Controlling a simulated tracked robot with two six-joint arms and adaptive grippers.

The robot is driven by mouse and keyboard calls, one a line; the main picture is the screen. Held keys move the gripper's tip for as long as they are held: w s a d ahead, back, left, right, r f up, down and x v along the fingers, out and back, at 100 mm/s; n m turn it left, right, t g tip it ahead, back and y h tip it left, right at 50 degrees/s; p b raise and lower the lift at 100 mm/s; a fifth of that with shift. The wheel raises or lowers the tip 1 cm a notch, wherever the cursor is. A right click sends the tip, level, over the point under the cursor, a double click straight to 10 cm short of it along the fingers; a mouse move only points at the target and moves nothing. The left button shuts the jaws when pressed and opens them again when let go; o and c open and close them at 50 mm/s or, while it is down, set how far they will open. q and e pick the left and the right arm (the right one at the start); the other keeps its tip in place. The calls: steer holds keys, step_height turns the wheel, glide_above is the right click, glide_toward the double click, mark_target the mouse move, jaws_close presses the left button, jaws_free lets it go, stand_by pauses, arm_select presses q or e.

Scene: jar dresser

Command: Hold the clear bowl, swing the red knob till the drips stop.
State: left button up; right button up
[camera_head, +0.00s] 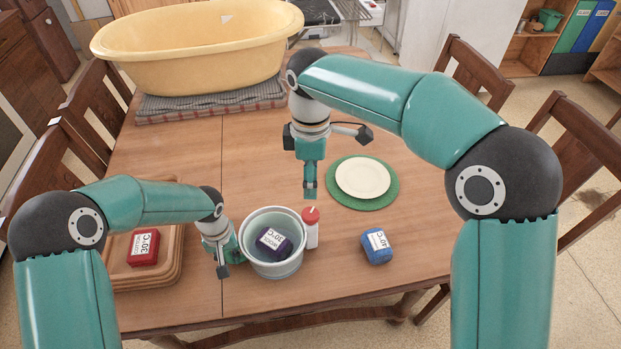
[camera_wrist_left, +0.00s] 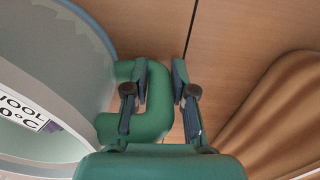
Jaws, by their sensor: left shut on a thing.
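No clear bowl with a tap or drips shows. A pale grey-green pot (camera_head: 273,270) stands near the table's front, with a dark purple block (camera_head: 272,242) labelled wool inside. My left gripper (camera_head: 229,262) is at the pot's left side. In the left wrist view, its fingers (camera_wrist_left: 157,105) are shut on the pot's green handle (camera_wrist_left: 152,125). A small white bottle (camera_head: 311,235) with a red top (camera_head: 310,215) stands upright just right of the pot. My right gripper (camera_head: 310,190) points down, empty, above and behind the bottle; its finger opening is unclear.
A red block (camera_head: 144,247) lies on stacked brown trays (camera_head: 172,220) at left. A blue block (camera_head: 376,246) lies right of the bottle. A cream plate (camera_head: 362,176) sits on a green mat (camera_head: 389,198). A yellow tub (camera_head: 190,50) stands at the back.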

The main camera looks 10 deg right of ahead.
mark_target(310, 214)
steer(key=shift+n, duration=0.3)
stand_by(0.4)
step_height(310, 214, down, 12)
steer(key=n, duration=1)
steer(key=shift+s+a, duration=0.1)
steer(key=shift+s, duration=0.05)
steer(key=c, duration=1.2)
steer(key=shift+o, duration=0.2)
